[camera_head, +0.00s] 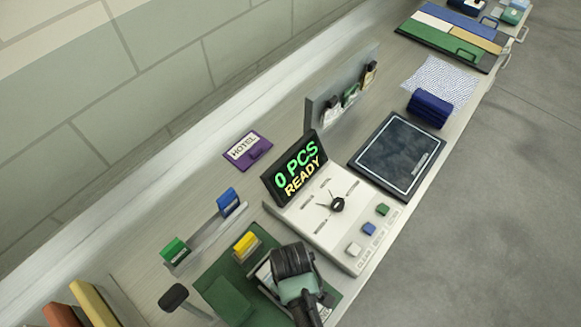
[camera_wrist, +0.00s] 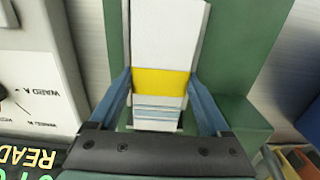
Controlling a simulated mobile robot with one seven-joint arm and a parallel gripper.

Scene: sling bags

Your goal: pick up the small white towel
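A white piece with a yellow band and blue-grey stripes, apparently the small white towel (camera_wrist: 165,42), lies over green between my fingers in the wrist view. I cannot tell if the yellow band is part of it. In the head view my gripper (camera_head: 270,278) is low over the green mat at the near end of the counter and hides most of the white piece. In the wrist view my gripper (camera_wrist: 160,80) is open, with one finger along each side of the white piece and narrow gaps showing.
A green block (camera_head: 228,300) is left of my gripper. A yellow block (camera_head: 246,244) stands behind it. A white panel with knob and buttons (camera_head: 345,225) is close on the right, with a "0 PCS READY" display (camera_head: 295,168). A dark pad (camera_head: 397,155) lies farther along.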

